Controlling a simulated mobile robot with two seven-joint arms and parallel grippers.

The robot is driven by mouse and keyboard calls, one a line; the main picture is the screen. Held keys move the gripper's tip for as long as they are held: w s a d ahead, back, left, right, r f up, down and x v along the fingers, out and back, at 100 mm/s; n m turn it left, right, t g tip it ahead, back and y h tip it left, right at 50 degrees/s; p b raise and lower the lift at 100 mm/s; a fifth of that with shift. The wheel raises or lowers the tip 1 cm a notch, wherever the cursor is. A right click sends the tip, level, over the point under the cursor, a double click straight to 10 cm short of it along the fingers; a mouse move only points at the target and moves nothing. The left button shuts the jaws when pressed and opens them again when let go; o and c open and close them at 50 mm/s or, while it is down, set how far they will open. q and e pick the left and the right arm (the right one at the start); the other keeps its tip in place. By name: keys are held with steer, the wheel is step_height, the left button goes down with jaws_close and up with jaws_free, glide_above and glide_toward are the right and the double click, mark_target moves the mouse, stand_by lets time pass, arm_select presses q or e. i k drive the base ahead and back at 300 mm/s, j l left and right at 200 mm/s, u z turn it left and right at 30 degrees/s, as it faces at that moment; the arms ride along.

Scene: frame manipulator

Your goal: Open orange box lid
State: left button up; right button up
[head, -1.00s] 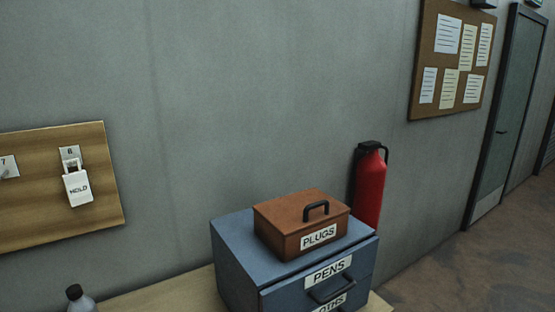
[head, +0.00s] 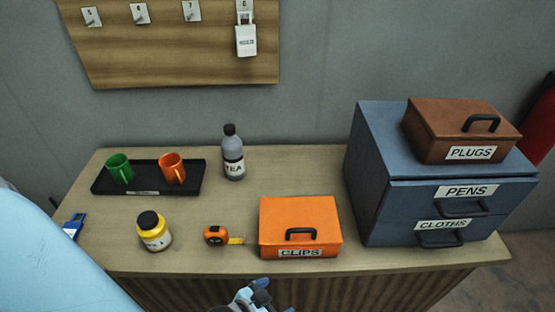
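The orange box (head: 292,215) labelled CLIPS stands on the table in the head view, right of centre. Its lid is shut, with a dark handle (head: 300,233) at the front. A gripper (head: 272,296), which appears to be my left one, is partly in view at the bottom edge, below the table's front edge and the orange box, apart from the box. The frame cuts it off, so I cannot tell whether it is open or shut. My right gripper is not in view.
A tape measure (head: 215,236) lies just left of the box. Further left are a yellow jar (head: 154,231) and a black tray (head: 149,189) with two mugs. A TEA bottle (head: 232,160) stands behind. A blue drawer cabinet (head: 369,178) bearing the brown PLUGS box (head: 430,127) stands right.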

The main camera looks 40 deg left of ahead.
mark_target(295, 221)
steer(key=u, duration=0.8)
